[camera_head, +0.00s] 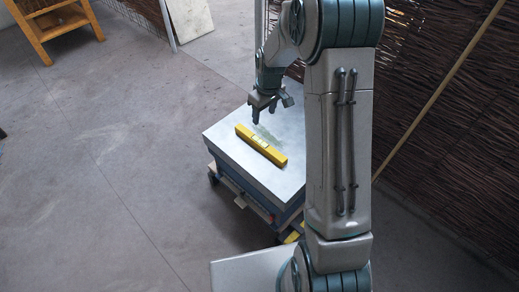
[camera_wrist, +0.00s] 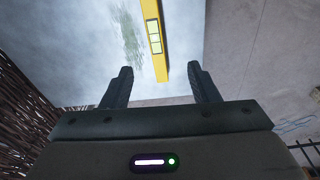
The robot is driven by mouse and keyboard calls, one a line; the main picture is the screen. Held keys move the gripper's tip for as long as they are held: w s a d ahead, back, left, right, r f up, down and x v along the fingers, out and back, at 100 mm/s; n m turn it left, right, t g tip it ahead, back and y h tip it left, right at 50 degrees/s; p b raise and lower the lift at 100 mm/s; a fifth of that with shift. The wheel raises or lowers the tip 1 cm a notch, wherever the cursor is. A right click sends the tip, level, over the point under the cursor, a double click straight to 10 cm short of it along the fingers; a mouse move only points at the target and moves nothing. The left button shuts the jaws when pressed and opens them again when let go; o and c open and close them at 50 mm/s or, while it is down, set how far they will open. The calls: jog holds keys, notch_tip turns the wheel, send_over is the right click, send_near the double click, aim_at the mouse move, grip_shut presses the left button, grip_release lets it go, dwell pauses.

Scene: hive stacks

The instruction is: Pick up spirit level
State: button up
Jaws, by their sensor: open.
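The yellow spirit level (camera_head: 261,145) lies flat on the pale top of a hive box (camera_head: 220,130), set diagonally across it in the head view. In the wrist view the spirit level (camera_wrist: 155,40) shows at the top, beyond the fingertips, with its pale vial window visible. Its far end is cut off by the frame. My gripper (camera_head: 268,112) is open and empty, above the box top and apart from the level. In the wrist view its two fingers (camera_wrist: 160,72) are spread, and the level's near end lies between their lines.
A greenish smear marks the box top (camera_wrist: 80,50) beside the level. A second pale top (camera_head: 240,272) is near my arm's base. A wicker fence (camera_head: 450,140) with a leaning pole runs along the right. A wooden stand (camera_head: 60,25) is far left; the floor between is clear.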

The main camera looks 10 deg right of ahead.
jog(key=b, duration=0.2)
send_over(260, 141)
jog(key=s, duration=0.1)
jog(key=shift+n, duration=0.4)
notch_tip(260, 141, down, 14)
jog(key=shift+r, duration=0.1)
jog(key=shift+w+f+b, duration=0.2)
jog(key=shift+f+b, duration=0.2)
jog(key=shift+f, duration=1.05)
jog(key=shift+w+f+b, duration=0.2)
jog(key=shift+f+b, duration=0.2)
jog(key=shift+f, duration=1)
grip_shut()
